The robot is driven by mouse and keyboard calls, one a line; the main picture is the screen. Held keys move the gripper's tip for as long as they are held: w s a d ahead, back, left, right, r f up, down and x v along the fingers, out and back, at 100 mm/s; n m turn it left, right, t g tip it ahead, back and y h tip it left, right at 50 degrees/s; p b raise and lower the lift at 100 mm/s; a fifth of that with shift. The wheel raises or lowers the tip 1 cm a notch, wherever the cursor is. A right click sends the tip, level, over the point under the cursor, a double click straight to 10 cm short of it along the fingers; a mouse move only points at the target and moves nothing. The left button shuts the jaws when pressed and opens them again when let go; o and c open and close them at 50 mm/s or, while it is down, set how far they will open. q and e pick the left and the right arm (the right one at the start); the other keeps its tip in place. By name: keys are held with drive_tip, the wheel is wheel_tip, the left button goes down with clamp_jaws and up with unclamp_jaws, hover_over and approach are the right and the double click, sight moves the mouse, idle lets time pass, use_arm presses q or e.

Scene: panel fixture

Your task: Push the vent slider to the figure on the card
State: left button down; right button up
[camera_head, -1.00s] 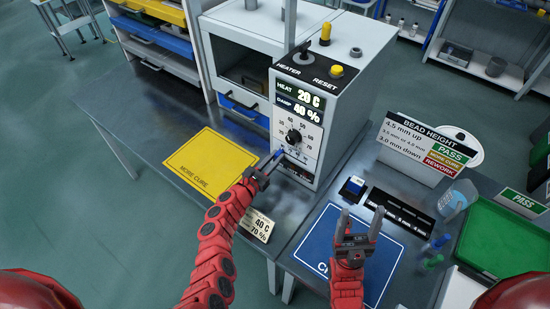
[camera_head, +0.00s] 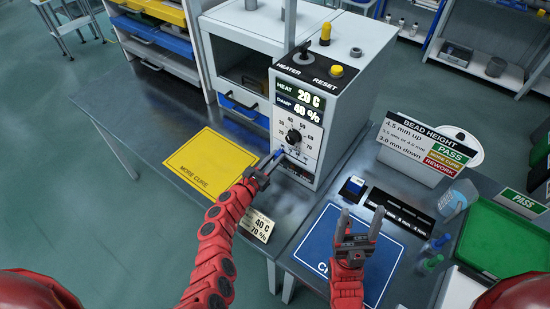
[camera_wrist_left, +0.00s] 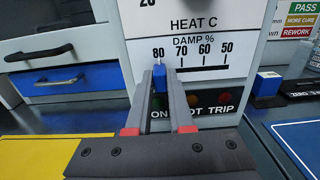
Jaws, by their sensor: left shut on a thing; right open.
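The grey control box (camera_head: 345,115) shows HEAT 20 C and DAMP 40 % on its displays. A figure card (camera_head: 258,226) at the table's front edge reads 40 C and 70 %. The vent slider's blue knob (camera_wrist_left: 159,73) is on the DAMP % scale (camera_wrist_left: 195,54), by the 80 end and left of the 70 in the left wrist view. My left gripper (camera_head: 275,159) is shut on this knob; its fingers stand either side of it and hide part of the slot. My right gripper (camera_head: 360,217) is open and empty above the blue mat.
A yellow MORE CURE mat (camera_head: 210,163) lies left of my left arm. A blue mat (camera_head: 318,245) lies under my right gripper. A dark knob (camera_head: 294,136) is on the panel above the slider. A bead height sign (camera_head: 425,145) and green tray (camera_head: 505,245) are at right.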

sight(290, 155)
idle(0.3)
use_arm(q)
drive_tip(key=shift+s+d, duration=0.7)
drive_tip(key=shift+d, duration=0.2)
drive_tip(key=shift+s+d, duration=0.25)
drive_tip(key=shift+d, duration=0.1)
drive_tip(key=c, duration=0.8)
unclamp_jaws()
drive_tip(key=shift+a, duration=0.1)
